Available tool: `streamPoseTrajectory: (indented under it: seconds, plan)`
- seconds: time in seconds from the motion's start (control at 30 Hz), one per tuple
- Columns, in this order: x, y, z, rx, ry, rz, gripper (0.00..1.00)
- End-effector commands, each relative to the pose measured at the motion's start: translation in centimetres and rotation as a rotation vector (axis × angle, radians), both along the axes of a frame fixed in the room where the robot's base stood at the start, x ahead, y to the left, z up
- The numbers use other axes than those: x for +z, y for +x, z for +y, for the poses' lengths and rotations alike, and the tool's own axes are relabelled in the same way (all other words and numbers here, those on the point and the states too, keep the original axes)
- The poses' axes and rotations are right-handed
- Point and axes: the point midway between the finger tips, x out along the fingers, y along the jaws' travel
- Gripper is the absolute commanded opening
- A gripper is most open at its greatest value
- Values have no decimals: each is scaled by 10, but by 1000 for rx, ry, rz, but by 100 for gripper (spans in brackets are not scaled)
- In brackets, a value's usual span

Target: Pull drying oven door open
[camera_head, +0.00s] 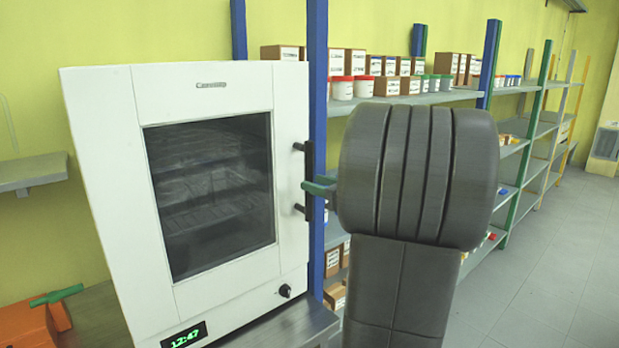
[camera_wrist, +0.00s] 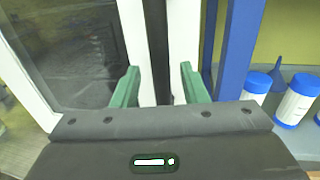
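The white drying oven (camera_head: 95,150) stands at the left in the head view, with a green digital display and a knob below its door. Its door (camera_head: 205,90) has a dark window and looks shut. A black vertical bar handle (camera_head: 308,160) is on the door's right side. My gripper (camera_head: 319,187) is at the handle's height, its green fingers partly hidden by my arm. In the wrist view my gripper (camera_wrist: 158,82) is open, one green finger on each side of the handle (camera_wrist: 158,45). A gap shows between each finger and the bar.
Shelves (camera_head: 445,97) with boxes and white jars run along the wall behind and to the right. A blue shelf post (camera_head: 317,100) stands close beside the oven's handle side. The grey floor (camera_head: 555,270) at the right is clear.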

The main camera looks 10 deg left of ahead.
Motion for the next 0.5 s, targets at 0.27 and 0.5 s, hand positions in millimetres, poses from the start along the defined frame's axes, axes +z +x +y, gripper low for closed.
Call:
streamPoseTrajectory:
  seconds: [0.27,0.5]
  plan:
    - [0,13,26,1,0,1,40]
    - [-1,14,28,0,0,1,40]
